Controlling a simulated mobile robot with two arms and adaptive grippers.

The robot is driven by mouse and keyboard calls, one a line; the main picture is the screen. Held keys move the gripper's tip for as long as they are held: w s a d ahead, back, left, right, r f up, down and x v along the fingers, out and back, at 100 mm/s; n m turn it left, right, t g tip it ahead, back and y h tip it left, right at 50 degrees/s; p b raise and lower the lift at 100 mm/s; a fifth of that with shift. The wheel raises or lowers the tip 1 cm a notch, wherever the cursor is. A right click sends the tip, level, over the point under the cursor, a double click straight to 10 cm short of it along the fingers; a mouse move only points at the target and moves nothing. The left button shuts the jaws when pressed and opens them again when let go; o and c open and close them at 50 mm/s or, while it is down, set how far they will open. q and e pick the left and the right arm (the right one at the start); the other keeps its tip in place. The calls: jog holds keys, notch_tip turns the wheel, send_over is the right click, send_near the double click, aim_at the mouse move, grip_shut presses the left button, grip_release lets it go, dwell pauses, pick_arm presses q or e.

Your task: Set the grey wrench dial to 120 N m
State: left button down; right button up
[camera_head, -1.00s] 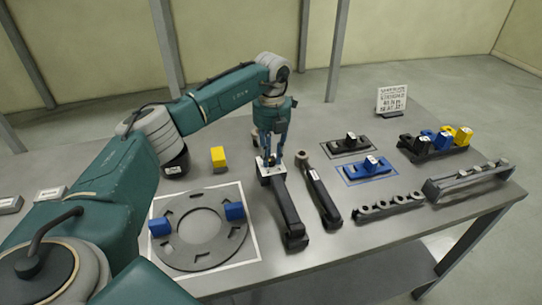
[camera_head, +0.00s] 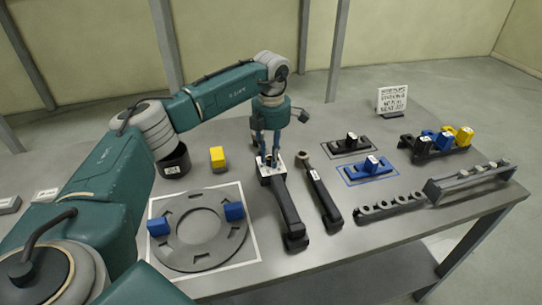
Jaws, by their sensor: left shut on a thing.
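The large wrench (camera_head: 287,208) lies on the table with its black handle toward the near edge. Its light head with the dial (camera_head: 264,170) is at the far end, under my left gripper (camera_head: 271,160). My left gripper points straight down and is shut on the dial; the fingers hide most of it. The dial's scale is too small to read. A second, slimmer wrench (camera_head: 324,196) with a ring end lies just to the right. My right gripper is not in view.
Racks, trays and a sign (camera_head: 392,101) fill the right side.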

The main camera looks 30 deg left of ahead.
aim_at(270, 159)
pick_arm(q)
jog(key=m, duration=0.6)
jog(key=shift+m, duration=0.3)
jog(key=m, duration=0.4)
jog(key=shift+m+b, duration=0.35)
jog(key=shift+m, duration=0.35)
jog(key=c, duration=1.5)
grip_release()
notch_tip(270, 159, up, 12)
jog(key=shift+s+r, duration=0.1)
